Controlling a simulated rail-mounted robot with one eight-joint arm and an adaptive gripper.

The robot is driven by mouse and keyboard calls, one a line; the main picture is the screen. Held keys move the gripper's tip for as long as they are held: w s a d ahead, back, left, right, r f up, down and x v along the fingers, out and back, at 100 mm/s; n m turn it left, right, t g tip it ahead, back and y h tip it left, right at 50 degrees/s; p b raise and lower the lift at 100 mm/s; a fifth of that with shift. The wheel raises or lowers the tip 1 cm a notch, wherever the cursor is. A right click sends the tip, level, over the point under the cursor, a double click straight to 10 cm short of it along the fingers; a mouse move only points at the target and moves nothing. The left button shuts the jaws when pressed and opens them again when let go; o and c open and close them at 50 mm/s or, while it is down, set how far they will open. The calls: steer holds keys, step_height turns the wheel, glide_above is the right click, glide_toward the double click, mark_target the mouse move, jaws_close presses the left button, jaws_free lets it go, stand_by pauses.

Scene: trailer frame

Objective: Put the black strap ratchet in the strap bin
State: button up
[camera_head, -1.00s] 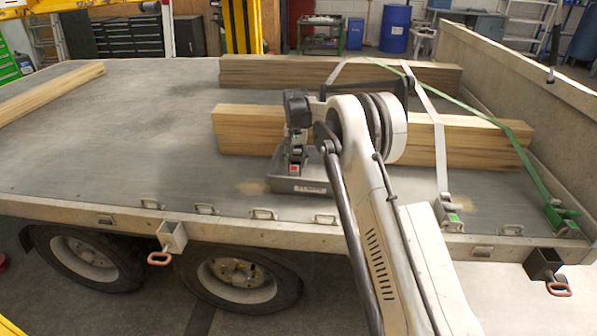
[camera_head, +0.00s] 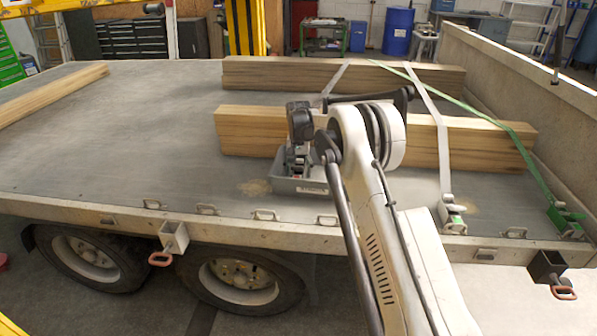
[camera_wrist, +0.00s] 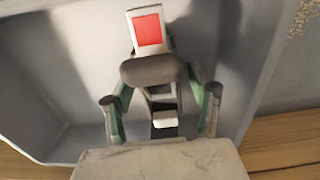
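The strap bin (camera_head: 300,187) is a grey tray on the trailer bed, in front of the near timber. The black strap ratchet (camera_wrist: 150,70) shows in the wrist view against the bin's grey inside, with a dark handle and a red square on a pale end. Green parts flank it; whether they belong to ratchet or gripper is unclear. My gripper (camera_head: 299,148) points down over the bin in the head view and appears shut on the ratchet. The ratchet's lower end is behind the bin's front wall. I cannot tell whether it touches the bin floor.
The near timber stack (camera_head: 250,130) stands close behind the bin, with another (camera_head: 300,75) farther back. A pale strap ratchet (camera_head: 452,212) and a green one (camera_head: 566,218) sit on the bed's right front edge. The bed (camera_head: 110,140) left of the bin is clear.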

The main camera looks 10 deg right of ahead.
step_height(320, 180, up, 12)
steer(key=r+p, duration=0.1)
steer(key=p, duration=0.1)
steer(key=s+r+n+t, duration=0.2)
steer(key=s+r+t, duration=0.1)
steer(key=s+r, duration=1.85)
steer(key=s+d+f+t, duration=0.1)
steer(key=s+t, duration=0.1)
steer(key=s, duration=1.5)
steer(key=s+f+t, duration=0.1)
steer(key=s+f, duration=0.3)
steer(key=s, duration=0.4)
steer(key=s+f+n+t, duration=0.1)
steer(key=s+f, duration=0.3)
steer(key=s, duration=0.3)
steer(key=shift+s+d+f+n, duration=0.15)
steer(key=shift+s+n, duration=0.15)
steer(key=shift+s, duration=0.05)
